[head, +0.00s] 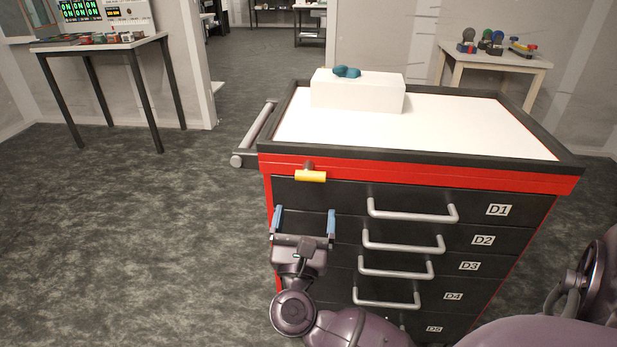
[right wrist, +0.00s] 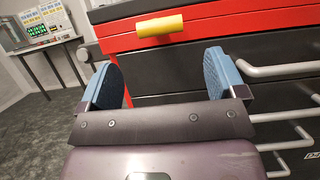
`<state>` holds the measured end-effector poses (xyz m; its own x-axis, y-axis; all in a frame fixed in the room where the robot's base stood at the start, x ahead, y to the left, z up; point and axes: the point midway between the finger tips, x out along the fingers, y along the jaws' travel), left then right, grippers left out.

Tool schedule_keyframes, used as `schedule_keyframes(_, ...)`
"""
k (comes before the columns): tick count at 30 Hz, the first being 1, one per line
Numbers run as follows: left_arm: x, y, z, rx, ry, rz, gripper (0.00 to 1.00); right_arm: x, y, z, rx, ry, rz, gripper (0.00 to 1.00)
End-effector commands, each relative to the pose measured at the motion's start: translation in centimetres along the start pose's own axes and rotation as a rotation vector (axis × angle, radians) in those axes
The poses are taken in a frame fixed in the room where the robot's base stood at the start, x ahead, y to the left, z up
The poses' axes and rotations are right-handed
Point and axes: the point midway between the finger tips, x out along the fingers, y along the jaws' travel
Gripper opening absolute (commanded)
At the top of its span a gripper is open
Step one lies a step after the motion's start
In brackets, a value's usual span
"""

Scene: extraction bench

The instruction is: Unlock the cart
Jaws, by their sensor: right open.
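The cart (head: 415,178) is red and black with a white top and several drawers labelled D1 to D5. A yellow lock handle (head: 311,176) sits level on the red band at the cart's upper left front. It also shows in the right wrist view (right wrist: 160,24), just beyond the fingers. My right gripper (head: 304,222) is open and empty, with its blue fingers apart, below the yellow handle and in front of the upper drawers. The handle is not between the fingers. My left gripper is not in view.
A white box (head: 358,95) with a teal object (head: 346,72) on it stands on the cart top. A side bar (head: 258,138) sticks out at the cart's left. Drawer handles (head: 412,211) protrude in front. Tables stand at the back left (head: 100,44) and right (head: 495,58). Floor at left is clear.

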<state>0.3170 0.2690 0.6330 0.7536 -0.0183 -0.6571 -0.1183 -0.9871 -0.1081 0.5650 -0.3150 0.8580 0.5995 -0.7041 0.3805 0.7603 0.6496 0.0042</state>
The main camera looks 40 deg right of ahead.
Motion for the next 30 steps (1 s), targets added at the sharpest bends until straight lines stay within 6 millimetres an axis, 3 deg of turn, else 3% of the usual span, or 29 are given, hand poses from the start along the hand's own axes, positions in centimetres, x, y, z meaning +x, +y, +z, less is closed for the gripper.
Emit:
schedule_keyframes(9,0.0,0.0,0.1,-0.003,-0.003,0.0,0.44,5.5,0.0,0.2,-0.004,-0.007,0.001,0.89)
schedule_keyframes(15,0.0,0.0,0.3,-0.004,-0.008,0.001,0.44,8.1,0.0,0.1,-0.005,-0.005,0.001,0.89)
schedule_keyframes(21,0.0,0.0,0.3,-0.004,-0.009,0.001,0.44,9.3,-0.1,0.1,-0.005,-0.002,0.001,0.89)
schedule_keyframes(30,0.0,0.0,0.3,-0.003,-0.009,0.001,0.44,9.5,-0.1,0.1,-0.005,-0.002,0.001,0.89)
